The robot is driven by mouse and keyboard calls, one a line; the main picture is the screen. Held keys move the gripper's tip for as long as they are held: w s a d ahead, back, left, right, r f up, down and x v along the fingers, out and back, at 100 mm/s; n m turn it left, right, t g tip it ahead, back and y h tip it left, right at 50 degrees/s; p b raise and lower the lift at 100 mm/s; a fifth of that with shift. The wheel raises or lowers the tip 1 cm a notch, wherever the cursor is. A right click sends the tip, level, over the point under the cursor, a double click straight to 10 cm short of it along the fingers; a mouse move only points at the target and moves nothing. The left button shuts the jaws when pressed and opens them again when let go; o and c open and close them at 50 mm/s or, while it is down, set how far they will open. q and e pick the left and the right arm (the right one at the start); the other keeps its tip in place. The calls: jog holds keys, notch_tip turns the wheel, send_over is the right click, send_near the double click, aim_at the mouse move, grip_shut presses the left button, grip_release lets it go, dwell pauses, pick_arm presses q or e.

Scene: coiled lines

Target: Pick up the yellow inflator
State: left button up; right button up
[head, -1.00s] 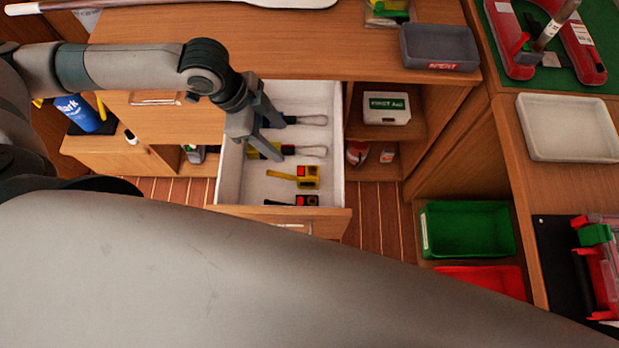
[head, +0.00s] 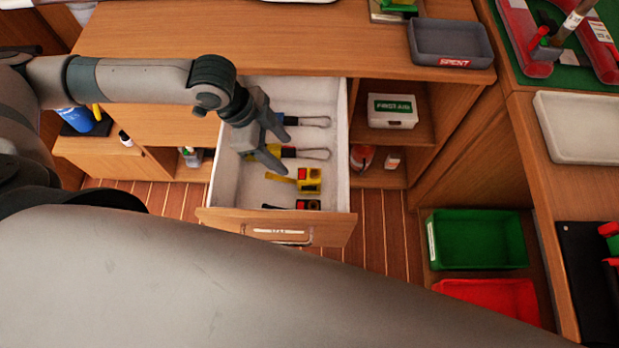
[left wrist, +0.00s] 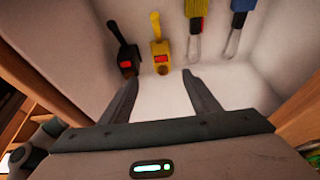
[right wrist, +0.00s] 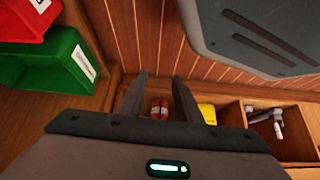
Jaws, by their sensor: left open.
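The yellow inflator (head: 309,180) lies in the open white-lined drawer (head: 228,170). It has a yellow body with a red patch and a handle pointing left. In the left wrist view the yellow inflator (left wrist: 160,52) lies just beyond and between my fingertips. My left gripper (head: 283,155) is open and empty over the drawer, left of the inflator and apart from it. A similar black inflator (head: 296,204) lies beside it towards the drawer front. My right gripper (right wrist: 159,78) shows only in its wrist view, open, with nothing between its fingers.
A yellow-black tool with a wire loop (head: 290,153) and a blue one (head: 290,120) lie deeper in the drawer. The drawer front (head: 325,229) and walls surround them. The counter (head: 310,45) overhangs the back. Green (head: 478,238) and red bins stand at right.

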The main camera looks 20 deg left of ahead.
aim_at(306, 175)
pick_arm(q)
jog(key=p+x, duration=0.1)
jog(key=x, duration=1)
jog(key=shift+f, duration=0.2)
pick_arm(e)
jog(key=shift+g, duration=0.6)
jog(key=s, duration=0.1)
jog(key=s+d+f, duration=0.1)
jog(key=s, duration=0.1)
jog(key=shift+s+d+f, duration=0.25)
pick_arm(q)
jog(key=shift+w, duration=0.1)
pick_arm(e)
jog(key=shift+w+r, duration=0.1)
pick_arm(q)
jog(key=shift+d+f, duration=0.15)
jog(key=shift+f, duration=0.05)
jog(key=shift+w+d+f, duration=0.15)
jog(key=shift+f, duration=0.2)
jog(key=shift+p+x, duration=0.55)
jog(key=shift+x, duration=1.4)
jog(key=shift+w, duration=0.1)
pick_arm(e)
jog(key=shift+g+h, duration=0.3)
jog(key=shift+g, duration=0.2)
jog(key=s, duration=0.1)
jog(key=s+d+f, duration=0.1)
jog(key=s, duration=0.2)
jog(key=shift+d+f, duration=0.15)
jog(key=shift+d, duration=0.05)
